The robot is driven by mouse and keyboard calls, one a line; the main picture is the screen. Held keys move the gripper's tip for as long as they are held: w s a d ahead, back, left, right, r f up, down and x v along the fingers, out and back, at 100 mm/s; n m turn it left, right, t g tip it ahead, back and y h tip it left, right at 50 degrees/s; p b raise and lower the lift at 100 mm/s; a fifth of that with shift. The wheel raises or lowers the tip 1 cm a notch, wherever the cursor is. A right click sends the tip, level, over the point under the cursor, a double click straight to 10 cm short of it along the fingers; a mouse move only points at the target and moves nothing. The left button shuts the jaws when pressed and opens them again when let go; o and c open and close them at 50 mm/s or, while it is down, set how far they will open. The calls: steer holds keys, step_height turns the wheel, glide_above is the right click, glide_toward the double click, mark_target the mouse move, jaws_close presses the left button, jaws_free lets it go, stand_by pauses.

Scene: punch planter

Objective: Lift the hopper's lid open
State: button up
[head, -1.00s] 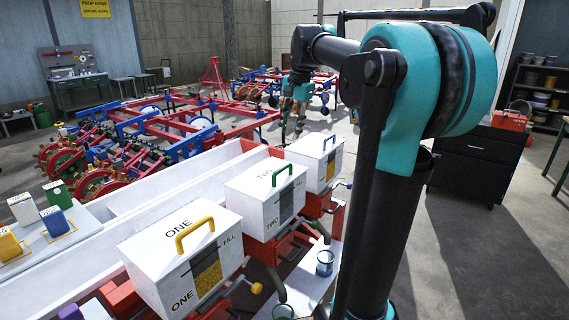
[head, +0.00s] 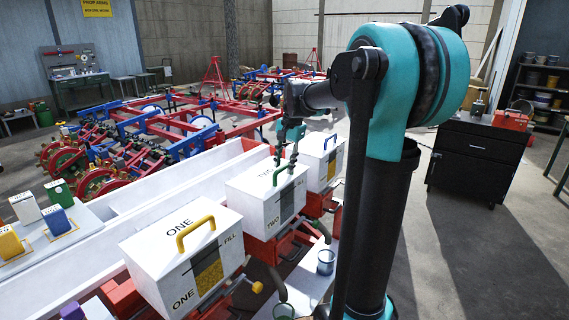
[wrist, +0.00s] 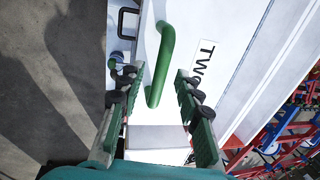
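Hopper two (head: 255,207) is a white box in the middle of a row, with its lid closed. A green arched handle (head: 284,174) stands on the lid. My gripper (head: 287,158) is just above this handle. In the wrist view my gripper (wrist: 155,80) is open, with one teal finger on each side. The green handle (wrist: 166,50) shows between and beyond the fingertips, and I cannot tell whether they touch it. The "TWO" label (wrist: 203,62) lies right of the handle. Nothing is held.
Hopper one (head: 165,265), with a yellow handle, stands nearer. Hopper three (head: 322,160), with a blue handle, stands beyond. A white beam (head: 110,232) runs behind the row. A blue cup (head: 326,262) sits at front right. Open floor lies right of my arm.

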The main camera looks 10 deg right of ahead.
steer(key=shift+c, duration=0.5)
jaws_close()
steer(key=shift+r, duration=0.15)
steer(key=shift+w+a+r+g+h, duration=0.25)
steer(key=shift+r+g+h, duration=0.05)
steer(key=shift+r, duration=0.15)
steer(key=w+a+r, duration=0.5)
steer(key=r, duration=0.2)
steer(key=w+a+r+g+h, duration=0.1)
steer(key=w+a+g+h, duration=0.3)
steer(key=w+a, duration=0.6)
steer(key=shift+r+g+h, duration=0.15)
steer(key=shift+g+h, duration=0.25)
